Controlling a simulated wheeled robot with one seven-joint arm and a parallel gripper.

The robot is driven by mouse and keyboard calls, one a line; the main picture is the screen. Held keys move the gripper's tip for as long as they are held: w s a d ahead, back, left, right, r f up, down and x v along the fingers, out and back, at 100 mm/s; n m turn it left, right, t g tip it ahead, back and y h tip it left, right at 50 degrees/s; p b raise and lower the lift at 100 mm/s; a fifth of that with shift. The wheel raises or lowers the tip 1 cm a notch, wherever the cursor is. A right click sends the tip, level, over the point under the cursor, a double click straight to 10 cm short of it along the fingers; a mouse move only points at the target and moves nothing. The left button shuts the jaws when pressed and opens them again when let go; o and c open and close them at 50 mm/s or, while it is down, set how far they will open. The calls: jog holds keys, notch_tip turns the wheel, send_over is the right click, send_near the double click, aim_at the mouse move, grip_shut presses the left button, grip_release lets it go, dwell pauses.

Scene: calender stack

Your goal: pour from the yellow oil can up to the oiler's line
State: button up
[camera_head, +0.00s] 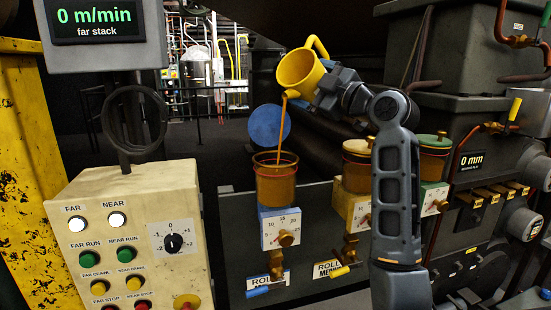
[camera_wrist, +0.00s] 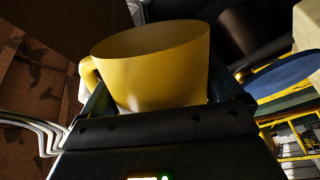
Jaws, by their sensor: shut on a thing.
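The yellow oil can (camera_head: 297,72) is tilted over the leftmost oiler (camera_head: 276,186), and a thin orange-brown stream runs from its lip into the oiler. My gripper (camera_head: 325,85) is shut on the can from its right side. In the wrist view the can (camera_wrist: 155,65) fills the space between the fingers, with its handle at the left. The oiler is a brownish see-through cup with a red line around it near the top. Its round blue lid (camera_head: 269,126) stands open behind it. I cannot tell the exact oil level against the line.
Two more oilers stand to the right, one with a tan lid (camera_head: 358,147) and one with a green lid (camera_head: 433,141). A control box (camera_head: 130,240) with buttons stands at the left. A display (camera_head: 97,20) above it reads 0 m/min. A dark machine with pipes fills the right.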

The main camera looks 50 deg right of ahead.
jog(key=shift+a+n+b, duration=0.1)
jog(key=shift+n+b, duration=0.35)
jog(key=shift+n, duration=0.15)
dwell(0.7)
